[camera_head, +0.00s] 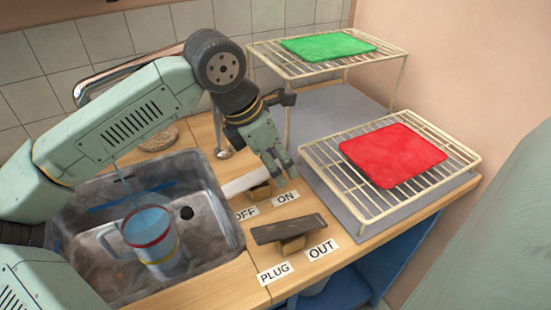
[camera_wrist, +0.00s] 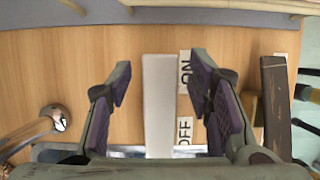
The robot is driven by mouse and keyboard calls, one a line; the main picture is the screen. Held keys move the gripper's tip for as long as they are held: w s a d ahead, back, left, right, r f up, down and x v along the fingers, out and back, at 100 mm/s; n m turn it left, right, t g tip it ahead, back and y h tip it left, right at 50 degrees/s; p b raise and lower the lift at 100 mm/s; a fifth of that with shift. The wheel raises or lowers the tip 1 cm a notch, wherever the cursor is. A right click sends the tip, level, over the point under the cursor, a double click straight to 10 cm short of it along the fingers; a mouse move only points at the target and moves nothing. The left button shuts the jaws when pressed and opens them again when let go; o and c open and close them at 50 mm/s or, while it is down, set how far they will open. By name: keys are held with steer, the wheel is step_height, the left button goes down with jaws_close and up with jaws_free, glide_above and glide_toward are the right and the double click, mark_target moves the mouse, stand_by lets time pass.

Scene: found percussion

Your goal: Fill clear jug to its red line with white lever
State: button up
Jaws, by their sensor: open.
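The clear jug (camera_head: 158,255) stands upright in the sink, with a red band near its top and a yellow band lower down. A thin blue stream of water (camera_head: 122,178) falls toward it, and blue water shows inside near the red band; the exact level is hard to tell. The white lever (camera_head: 243,183) lies on the counter by the OFF and ON labels, its end partly behind my gripper (camera_head: 282,168). In the wrist view the white lever (camera_wrist: 158,105) lies between the spread fingers of my open gripper (camera_wrist: 163,78), with clearance on both sides.
A dark lever (camera_head: 290,229) sits by the PLUG and OUT labels, close to the white lever. The grey sink (camera_head: 228,225) is at left, with the metal tap (camera_head: 222,152) behind. Wire racks hold a red mat (camera_head: 392,155) and a green mat (camera_head: 327,46) at right.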

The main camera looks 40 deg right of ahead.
steer(key=shift+c, duration=0.6)
jaws_close()
